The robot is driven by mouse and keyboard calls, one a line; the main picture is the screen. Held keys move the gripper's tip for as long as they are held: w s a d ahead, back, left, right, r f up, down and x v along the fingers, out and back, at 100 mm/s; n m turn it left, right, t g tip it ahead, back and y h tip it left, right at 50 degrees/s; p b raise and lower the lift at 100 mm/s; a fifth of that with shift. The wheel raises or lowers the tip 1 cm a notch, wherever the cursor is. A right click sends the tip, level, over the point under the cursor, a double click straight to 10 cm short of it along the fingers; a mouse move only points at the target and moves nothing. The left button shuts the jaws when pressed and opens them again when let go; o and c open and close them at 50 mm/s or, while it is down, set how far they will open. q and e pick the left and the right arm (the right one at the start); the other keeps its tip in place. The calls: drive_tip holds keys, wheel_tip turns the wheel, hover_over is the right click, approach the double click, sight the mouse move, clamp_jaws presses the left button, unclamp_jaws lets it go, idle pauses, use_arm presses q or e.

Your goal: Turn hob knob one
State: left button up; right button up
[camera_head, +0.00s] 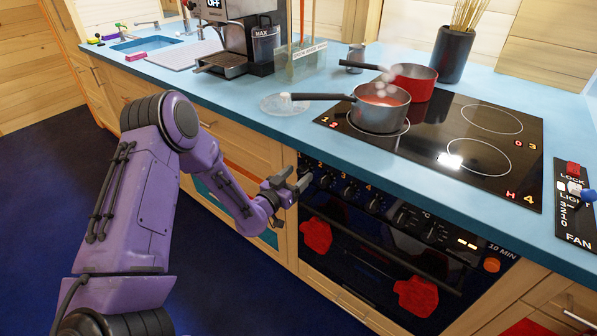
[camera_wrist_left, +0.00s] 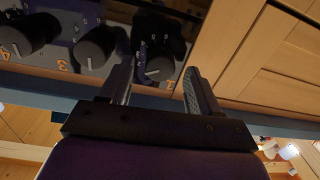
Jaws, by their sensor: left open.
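Hob knob one (camera_wrist_left: 160,66) is a dark round knob on the black oven front, with an orange mark beside it. In the left wrist view it lies between the lines of my left gripper's two fingers (camera_wrist_left: 157,78), just beyond the tips. The fingers are apart and nothing is held; I see no clear contact with the knob. In the head view my left gripper (camera_head: 301,180) is at the left end of the knob row and partly hides knob one. My right gripper is not in view.
More knobs (camera_head: 348,191) run to the right along the oven front (camera_head: 345,240), above its door handle and red mitts. On the hob (camera_head: 440,140), a grey pan (camera_head: 380,115) and a red pot (camera_head: 414,82) stand above. The blue counter edge overhangs the knobs closely.

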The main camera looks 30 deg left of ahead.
use_arm(q)
drive_tip(key=shift+w, duration=0.75)
drive_tip(key=c, duration=1)
drive_tip(key=shift+c, duration=0.2)
drive_tip(key=n, duration=0.5)
drive_tip(key=shift+n, duration=0.3)
drive_tip(key=n, duration=0.6)
drive_tip(key=shift+a+p, duration=0.1)
drive_tip(key=shift+p, duration=0.2)
drive_tip(key=o, duration=1)
